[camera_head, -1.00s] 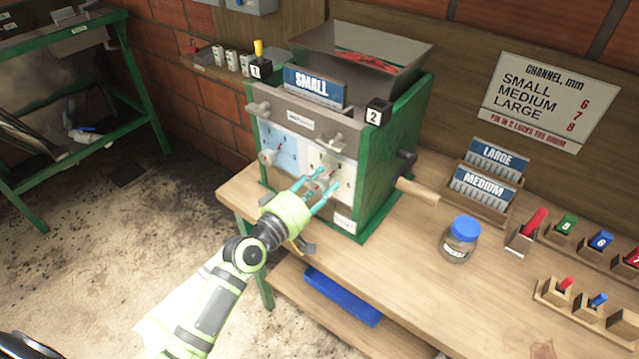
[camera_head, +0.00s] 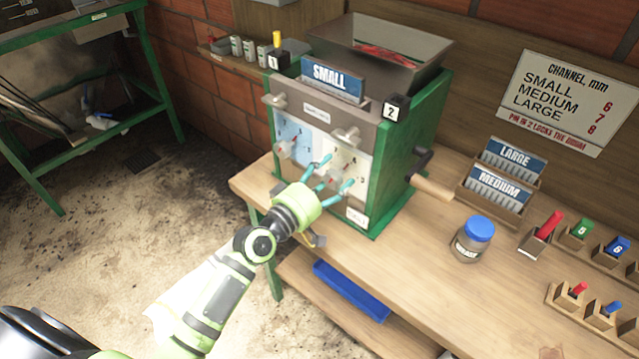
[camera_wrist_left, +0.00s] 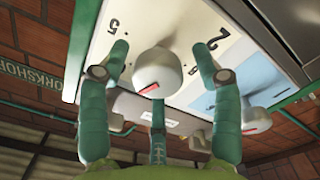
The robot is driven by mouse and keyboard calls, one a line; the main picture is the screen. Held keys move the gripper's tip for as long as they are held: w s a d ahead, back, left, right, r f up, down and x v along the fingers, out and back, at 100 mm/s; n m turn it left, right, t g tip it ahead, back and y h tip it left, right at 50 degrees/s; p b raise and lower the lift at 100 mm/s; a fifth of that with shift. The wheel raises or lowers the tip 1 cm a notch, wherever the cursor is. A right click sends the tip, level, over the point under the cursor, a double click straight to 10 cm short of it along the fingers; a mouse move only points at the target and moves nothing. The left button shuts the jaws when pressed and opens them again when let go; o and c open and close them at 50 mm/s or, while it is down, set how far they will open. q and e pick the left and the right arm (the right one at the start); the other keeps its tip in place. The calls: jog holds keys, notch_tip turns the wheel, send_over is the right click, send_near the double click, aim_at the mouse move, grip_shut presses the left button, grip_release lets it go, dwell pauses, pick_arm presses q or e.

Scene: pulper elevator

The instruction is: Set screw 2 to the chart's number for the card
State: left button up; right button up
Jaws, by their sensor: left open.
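The pulper (camera_head: 405,150) has green sides and a blue SMALL card (camera_head: 333,77) standing on its front. The chart (camera_head: 570,105) on the wall reads SMALL 6, MEDIUM 7, LARGE 8. My left gripper (camera_head: 335,173) is open at the pale dial panel under the black "2" tag (camera_head: 395,107). In the left wrist view its fingers (camera_wrist_left: 160,55) stand on either side of the round white knob of screw 2 (camera_wrist_left: 157,72), apart from it. The knob carries a red mark; its exact setting is unclear. The other knob (camera_wrist_left: 226,116) sits on the blue panel. My right gripper is out of view.
A crank with a wooden handle (camera_head: 431,187) juts from the pulper's right side. A blue-lidded jar (camera_head: 473,240), a rack with LARGE and MEDIUM cards (camera_head: 497,183) and coloured pins in wooden holders (camera_head: 590,308) stand on the bench. A blue tray (camera_head: 350,290) lies below.

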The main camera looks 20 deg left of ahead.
aim_at(329, 182)
pick_arm(q)
jog(key=v, duration=1.1)
jog(key=shift+s+a, duration=0.2)
jog(key=shift+s, duration=0.1)
jog(key=w+m+b, duration=0.1)
jog(key=m+b, duration=0.1)
jog(key=b, duration=0.1)
jog(key=w+d+m+h+b, duration=0.1)
jog(key=w+m+b, duration=0.1)
jog(key=m+b, duration=0.1)
jog(key=w+d+f+m+b, duration=0.1)
jog(key=m+b, duration=0.2)
jog(key=shift+w+g+h, duration=0.25)
jog(key=shift+g+h, duration=0.05)
jog(key=shift+g, duration=0.1)
jog(key=shift+w+a+r+m, duration=0.1)
jog(key=shift+w+m, duration=0.15)
jog(key=shift+m, duration=0.15)
jog(key=shift+w+r, duration=0.2)
jog(key=p+x, duration=0.2)
jog(key=x, duration=0.4)
jog(key=shift+w, duration=0.2)
